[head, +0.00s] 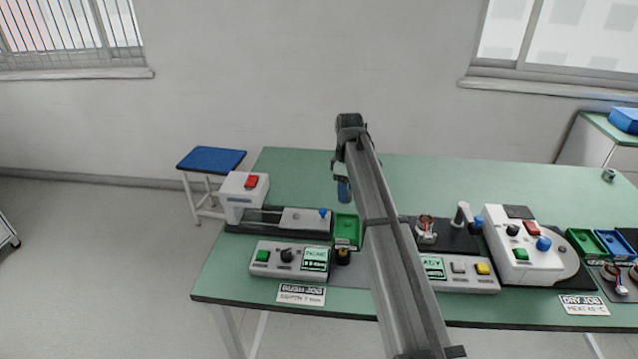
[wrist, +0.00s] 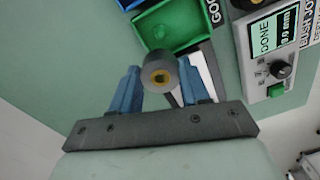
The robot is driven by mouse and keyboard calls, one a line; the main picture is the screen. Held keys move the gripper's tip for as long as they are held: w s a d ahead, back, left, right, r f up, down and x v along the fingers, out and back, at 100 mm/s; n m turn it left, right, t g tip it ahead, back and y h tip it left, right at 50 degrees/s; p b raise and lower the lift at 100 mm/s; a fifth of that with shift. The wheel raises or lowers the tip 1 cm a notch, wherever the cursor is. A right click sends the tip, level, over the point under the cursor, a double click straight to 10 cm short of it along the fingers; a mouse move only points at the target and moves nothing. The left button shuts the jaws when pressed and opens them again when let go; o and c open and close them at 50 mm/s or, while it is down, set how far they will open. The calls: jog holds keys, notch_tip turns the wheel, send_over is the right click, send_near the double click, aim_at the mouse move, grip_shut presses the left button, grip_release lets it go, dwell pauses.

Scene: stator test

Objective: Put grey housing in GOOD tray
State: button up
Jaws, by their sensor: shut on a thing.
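In the wrist view my gripper (wrist: 158,88) has its blue fingers shut on the grey housing (wrist: 150,68), a grey ring with a brass-coloured centre. The green tray (wrist: 172,24), with a partly cut-off label reading "GOO" beside it, lies beyond the housing near the top of the wrist view. In the head view my gripper (head: 343,190) is above the bench, just behind the green tray (head: 346,230). The held housing cannot be made out in the head view.
The press station (head: 290,217) stands left of the green tray, with a control box (head: 290,258) in front. A blue tray (wrist: 128,3) edges into the wrist view. My arm hides part of the bench middle. The back of the green bench (head: 440,180) is clear.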

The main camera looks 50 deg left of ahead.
jog(key=shift+w+d+f, duration=0.1)
jog(key=shift+d+f, duration=0.15)
jog(key=shift+d, duration=0.3)
jog(key=shift+d+f, duration=0.25)
jog(key=shift+d, duration=0.25)
jog(key=shift+a+n, duration=0.1)
jog(key=shift+n, duration=0.8)
jog(key=shift+f, duration=0.15)
send_over(349, 221)
jog(key=shift+a+f, duration=0.1)
jog(key=shift+f, duration=2.15)
jog(key=shift+f, duration=1.4)
jog(key=o, duration=1.1)
jog(key=shift+o, duration=0.2)
